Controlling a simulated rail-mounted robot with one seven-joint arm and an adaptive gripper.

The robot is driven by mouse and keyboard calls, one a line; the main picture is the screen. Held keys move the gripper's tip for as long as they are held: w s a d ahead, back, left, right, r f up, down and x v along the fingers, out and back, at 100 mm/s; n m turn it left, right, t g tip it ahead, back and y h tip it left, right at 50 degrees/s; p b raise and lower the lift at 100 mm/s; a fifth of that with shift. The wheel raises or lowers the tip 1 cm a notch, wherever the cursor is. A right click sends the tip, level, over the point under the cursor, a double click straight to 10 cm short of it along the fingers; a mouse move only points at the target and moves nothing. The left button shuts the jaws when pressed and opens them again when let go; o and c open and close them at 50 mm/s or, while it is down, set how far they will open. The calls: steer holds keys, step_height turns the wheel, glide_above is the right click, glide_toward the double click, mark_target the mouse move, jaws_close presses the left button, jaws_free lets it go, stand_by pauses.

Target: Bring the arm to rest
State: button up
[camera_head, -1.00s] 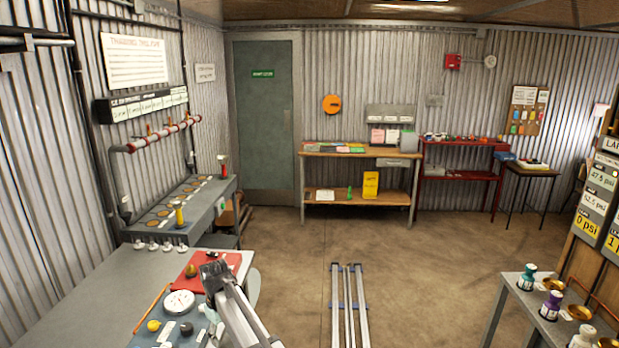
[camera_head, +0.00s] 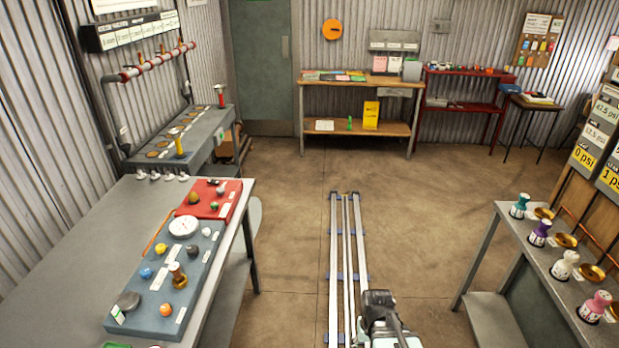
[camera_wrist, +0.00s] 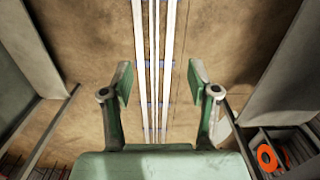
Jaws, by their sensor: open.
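My gripper (camera_wrist: 160,88) shows in the wrist view with its two green-padded fingers spread apart and nothing between them. It hangs above the brown floor, over the pale floor rails (camera_wrist: 152,40). In the head view, part of my arm (camera_head: 382,318) shows at the bottom, over the near end of the rails (camera_head: 347,255). It is clear of the benches on both sides. I cannot make out the fingertips in the head view.
A grey bench (camera_head: 75,235) on the left carries a red tray (camera_head: 232,200) and a grey-blue tray (camera_head: 140,318) with small parts. A right-hand bench (camera_head: 487,232) holds several coloured bottle-shaped pieces and brass dishes. The floor (camera_head: 430,215) between them is open.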

steer(key=s+f+g+b, duration=0.6)
steer(key=s+f+b, duration=0.3)
steer(key=s+f, duration=1.7)
steer(key=shift+s+f+g, duration=0.3)
steer(key=shift+s, duration=0.65)
steer(key=shift+a, duration=0.1)
